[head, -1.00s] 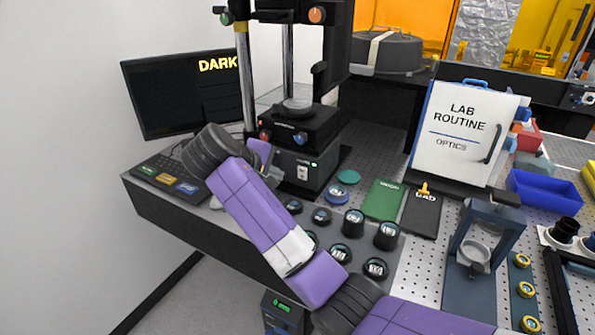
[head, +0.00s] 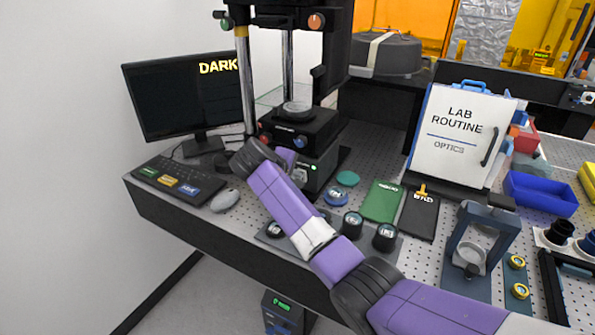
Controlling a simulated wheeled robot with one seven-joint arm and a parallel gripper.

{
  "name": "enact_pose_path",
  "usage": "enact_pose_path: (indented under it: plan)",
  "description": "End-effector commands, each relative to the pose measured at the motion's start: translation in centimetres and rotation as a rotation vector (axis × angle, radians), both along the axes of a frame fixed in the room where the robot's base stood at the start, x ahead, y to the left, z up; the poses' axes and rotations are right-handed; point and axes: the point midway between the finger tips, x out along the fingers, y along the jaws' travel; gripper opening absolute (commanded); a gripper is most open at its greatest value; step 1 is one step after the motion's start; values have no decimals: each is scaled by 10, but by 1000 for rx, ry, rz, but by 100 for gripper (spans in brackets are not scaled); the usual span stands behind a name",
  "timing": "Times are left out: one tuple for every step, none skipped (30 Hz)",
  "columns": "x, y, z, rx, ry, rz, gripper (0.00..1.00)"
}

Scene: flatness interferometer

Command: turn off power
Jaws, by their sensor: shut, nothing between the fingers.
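The interferometer (head: 290,134) stands on the bench with a vertical column and a round part on its stage. Its dark lower base box (head: 318,170) has a small lit green light on the front. The switch beside that light, seen a second ago, is now mostly hidden behind my arm. My gripper (head: 289,160) is at the left front of this base box, close to the switch area. Only part of its purple hand shows behind my wrist. Its fingers are mostly hidden, and I cannot tell whether they touch the switch. It is shut and empty.
A monitor (head: 183,97) reading "DARK", a keyboard (head: 176,180) and a mouse (head: 225,200) are at left. Black-rimmed optics sit in a tray in front. A green folder (head: 382,201) and a "LAB ROUTINE" board (head: 455,135) are right. A unit with a green display (head: 283,303) is below.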

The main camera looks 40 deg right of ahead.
Motion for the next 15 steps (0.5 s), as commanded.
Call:
enact_pose_path:
  plan:
    - [1,-4,1,0,2,-1,0]
    - [2,-6,1,0,2,-1,0]
    - [3,-8,1,0,1,0,0]
    - [3,-9,1,0,1,1,0]
    - [4,-10,1,0,1,1,0]
    - [4,-11,1,0,1,1,0]
    - [4,-11,1,0,1,1,0]
    - [4,-11,1,0,1,1,0]
    - [4,-11,1,0,1,1,0]
    - [4,-11,1,0,1,1,0]
    - [4,-11,1,0,1,1,0]
    - [4,-11,1,0,1,1,0]
    - [4,-11,1,0,1,1,0]
    - [4,-11,1,0,1,1,0]
    - [4,-11,1,0,1,1,0]
